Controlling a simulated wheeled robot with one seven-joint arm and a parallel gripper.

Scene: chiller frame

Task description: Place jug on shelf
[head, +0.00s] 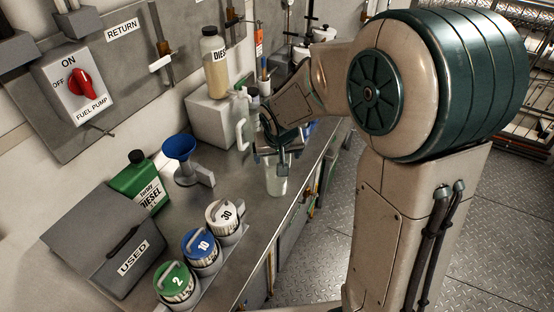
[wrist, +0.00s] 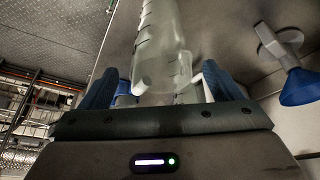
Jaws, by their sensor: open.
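A clear jug (head: 277,180) with dark graduation marks stands on the metal counter, near its right edge. It also shows in the wrist view (wrist: 160,50), at the middle. My gripper (head: 274,148) is at the jug's upper part in the head view and partly covers it. In the wrist view, my gripper's (wrist: 160,72) two dark blue fingers are apart, one on each side of the jug. I cannot tell whether either finger touches it. No piece in view is clearly the shelf; a pale raised block (head: 207,125) stands at the back of the counter.
A blue funnel (head: 180,148), a green diesel can (head: 138,184), a grey "USED" box (head: 112,262) and numbered canisters (head: 203,250) stand on the counter's near left. Bare counter (head: 255,205) lies around the jug.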

